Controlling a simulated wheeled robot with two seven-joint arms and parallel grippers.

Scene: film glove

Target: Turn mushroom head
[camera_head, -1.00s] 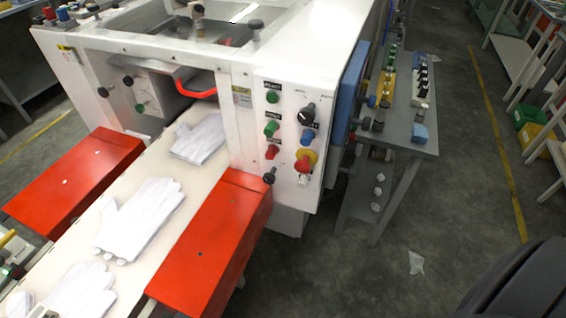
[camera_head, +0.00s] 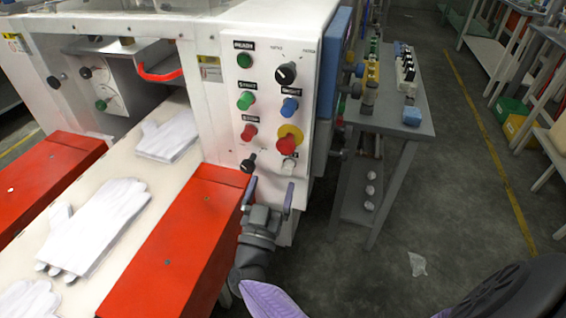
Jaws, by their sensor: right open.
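The red mushroom head (camera_head: 287,145) sits on a yellow disc at the lower right of the white machine's control panel (camera_head: 262,68). My right gripper (camera_head: 268,192) is raised in front of the machine, below the panel. Its two purple-tipped fingers stand apart with nothing between them. In the picture the gripper is a little below the mushroom head and apart from it. My left gripper does not show.
White gloves (camera_head: 95,227) lie on the conveyor between red covers (camera_head: 180,245). A grey bench (camera_head: 405,120) stands right; the floor before it is mostly clear.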

